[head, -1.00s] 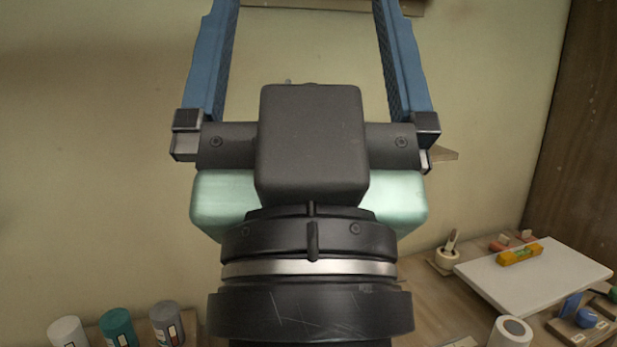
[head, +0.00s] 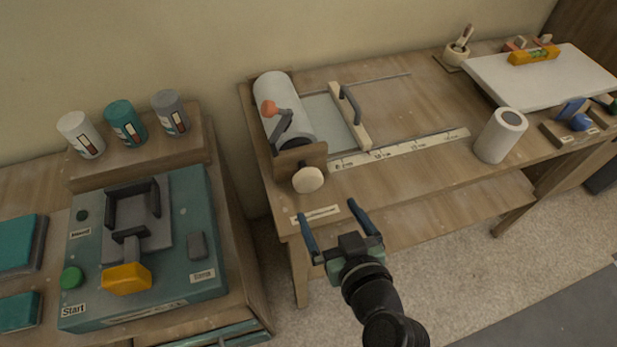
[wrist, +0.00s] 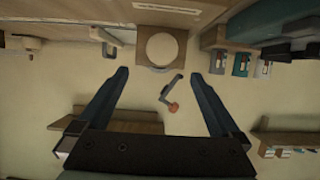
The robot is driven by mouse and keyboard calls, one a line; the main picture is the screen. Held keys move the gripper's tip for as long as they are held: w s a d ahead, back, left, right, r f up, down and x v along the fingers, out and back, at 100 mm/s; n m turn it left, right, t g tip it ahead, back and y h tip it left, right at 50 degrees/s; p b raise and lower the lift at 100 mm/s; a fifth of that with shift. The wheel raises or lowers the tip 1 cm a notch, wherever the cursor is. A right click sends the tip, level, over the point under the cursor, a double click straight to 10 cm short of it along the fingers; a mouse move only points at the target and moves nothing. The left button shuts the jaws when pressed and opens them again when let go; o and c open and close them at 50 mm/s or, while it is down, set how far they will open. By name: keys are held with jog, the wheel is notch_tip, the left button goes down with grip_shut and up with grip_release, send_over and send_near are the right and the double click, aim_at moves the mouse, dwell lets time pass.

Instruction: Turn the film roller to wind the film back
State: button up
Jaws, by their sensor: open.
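The film roller (head: 273,92) is a pale grey cylinder at the left end of the wooden bench, in the head view. A dark crank with an orange-red knob (head: 268,108) is at it, and a round cream knob (head: 308,180) is at its near end. A clear film sheet (head: 318,112) lies to its right, by a wooden bar with a dark handle (head: 351,104). My gripper (head: 330,212) is open and empty in front of the bench edge, apart from the roller. The wrist view shows the cream knob (wrist: 162,48) and orange-red crank knob (wrist: 173,107) ahead of the fingers.
A teal machine (head: 185,277) with a yellow-ended lever stands on the left table, with several jars on a shelf (head: 140,160) behind. A white roll (head: 499,136) stands right on the bench, near a white board (head: 548,80). The bench middle is mostly clear.

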aim_at(310, 186)
jog(key=x, duration=0.8)
jog(key=p+x, duration=0.1)
jog(key=x, duration=0.4)
jog(key=shift+s+a+f, duration=0.15)
jog(key=shift+s+f, duration=0.1)
jog(key=shift+f, duration=0.1)
jog(key=shift+c, duration=0.2)
jog(key=c, duration=1.2)
